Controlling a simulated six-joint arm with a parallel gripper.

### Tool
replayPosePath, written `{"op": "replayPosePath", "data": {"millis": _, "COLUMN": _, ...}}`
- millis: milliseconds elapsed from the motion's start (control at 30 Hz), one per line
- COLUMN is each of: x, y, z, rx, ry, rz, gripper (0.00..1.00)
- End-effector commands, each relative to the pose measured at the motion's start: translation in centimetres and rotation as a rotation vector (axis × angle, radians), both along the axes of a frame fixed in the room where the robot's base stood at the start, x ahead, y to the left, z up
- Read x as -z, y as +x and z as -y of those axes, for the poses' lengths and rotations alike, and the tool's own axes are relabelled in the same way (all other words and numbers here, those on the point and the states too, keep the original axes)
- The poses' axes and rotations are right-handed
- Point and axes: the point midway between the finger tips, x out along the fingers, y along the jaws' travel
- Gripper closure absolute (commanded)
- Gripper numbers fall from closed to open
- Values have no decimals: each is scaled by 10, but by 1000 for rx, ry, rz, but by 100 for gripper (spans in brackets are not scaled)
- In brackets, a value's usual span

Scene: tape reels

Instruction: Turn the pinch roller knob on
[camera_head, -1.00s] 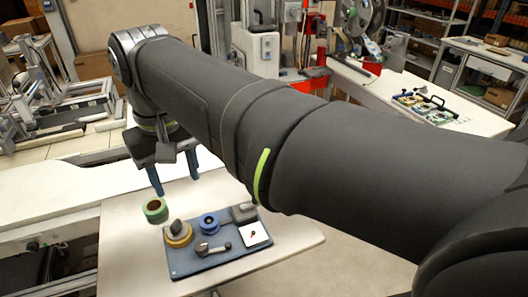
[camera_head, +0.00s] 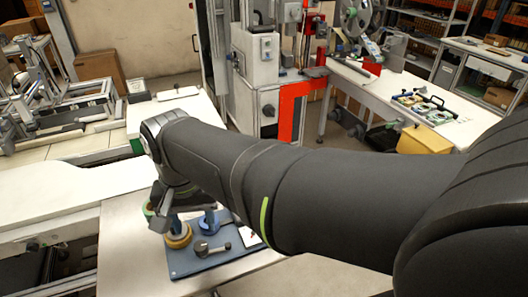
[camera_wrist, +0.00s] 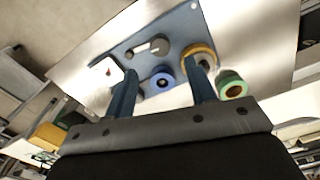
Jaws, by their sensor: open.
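The pinch roller knob, which I take to be the grey round knob with a short lever arm (camera_head: 203,248), sits at the front of the blue board (camera_head: 185,269). In the wrist view the grey knob (camera_wrist: 158,46) shows whole, its arm pointing left. My gripper (camera_head: 193,226) is over the back-left part of the board, fingers down. It also shows in the wrist view (camera_wrist: 160,67), where its two blue fingers are spread apart with nothing between them. The knob lies beyond the fingertips, and no contact shows.
A yellow reel (camera_wrist: 201,50) and a blue reel (camera_wrist: 162,81) are on the board close to the fingers. A green tape roll (camera_wrist: 232,84) lies beside it. A white pad (camera_wrist: 103,70) is at the board's other end. The table front (camera_head: 125,265) is clear.

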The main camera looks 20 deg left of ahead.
Motion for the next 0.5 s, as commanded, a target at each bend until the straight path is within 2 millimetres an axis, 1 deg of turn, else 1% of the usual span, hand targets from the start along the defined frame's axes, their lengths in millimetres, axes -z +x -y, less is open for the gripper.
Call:
{"op": "replayPosePath", "data": {"millis": 33, "x": 12, "y": 0, "z": 1, "rx": 0, "ry": -5, "rz": -2, "gripper": 49}}
{"op": "replayPosePath", "data": {"millis": 200, "x": 45, "y": -1, "z": 1, "rx": 0, "ry": -5, "rz": -2, "gripper": 49}}
{"op": "replayPosePath", "data": {"millis": 333, "x": 62, "y": 0, "z": 0, "rx": 0, "ry": -3, "rz": -1, "gripper": 49}}
{"op": "replayPosePath", "data": {"millis": 500, "x": 73, "y": 0, "z": 0, "rx": -1, "ry": -1, "rz": 0, "gripper": 49}}
